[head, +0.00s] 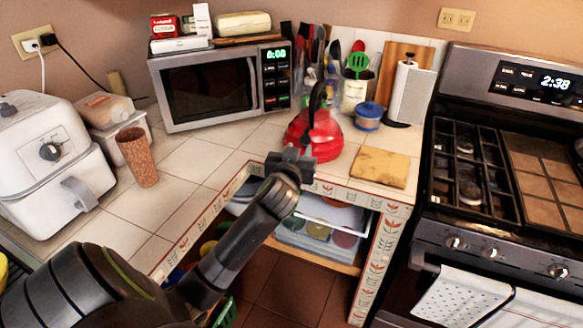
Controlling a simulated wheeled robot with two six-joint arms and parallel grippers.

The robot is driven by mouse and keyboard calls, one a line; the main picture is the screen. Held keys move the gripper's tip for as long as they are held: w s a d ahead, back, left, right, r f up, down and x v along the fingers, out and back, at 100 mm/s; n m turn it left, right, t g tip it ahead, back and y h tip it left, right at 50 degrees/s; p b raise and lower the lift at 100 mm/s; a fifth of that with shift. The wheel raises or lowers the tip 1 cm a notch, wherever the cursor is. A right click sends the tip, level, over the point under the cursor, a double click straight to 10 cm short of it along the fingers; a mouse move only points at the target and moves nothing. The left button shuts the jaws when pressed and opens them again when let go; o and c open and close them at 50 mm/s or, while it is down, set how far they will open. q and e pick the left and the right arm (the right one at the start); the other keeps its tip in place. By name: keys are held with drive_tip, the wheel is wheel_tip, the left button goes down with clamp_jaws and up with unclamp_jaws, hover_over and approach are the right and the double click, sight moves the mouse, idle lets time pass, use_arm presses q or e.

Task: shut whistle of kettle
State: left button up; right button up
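A red kettle (324,137) with a tall black handle stands on the tiled counter, in front of the microwave's right side. My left gripper (297,158) is at the front left of the kettle, close to its lower side. It covers part of the kettle's front, where the whistle cannot be made out. I cannot tell whether the gripper touches the kettle, or whether its fingers are apart. My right gripper is not in the picture.
The microwave (207,90) stands behind the kettle. A blue-lidded jar (368,122), a paper towel roll (410,94) and a wooden board (380,166) are to the right. A brown cup (137,157) and a white air fryer (48,165) are at left. Bare tiles lie between cup and kettle.

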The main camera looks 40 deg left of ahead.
use_arm(q)
drive_tip(key=f+v, duration=0.1)
drive_tip(key=v, duration=0.6)
drive_tip(key=shift+r+b, duration=0.35)
drive_tip(key=shift+r, duration=0.1)
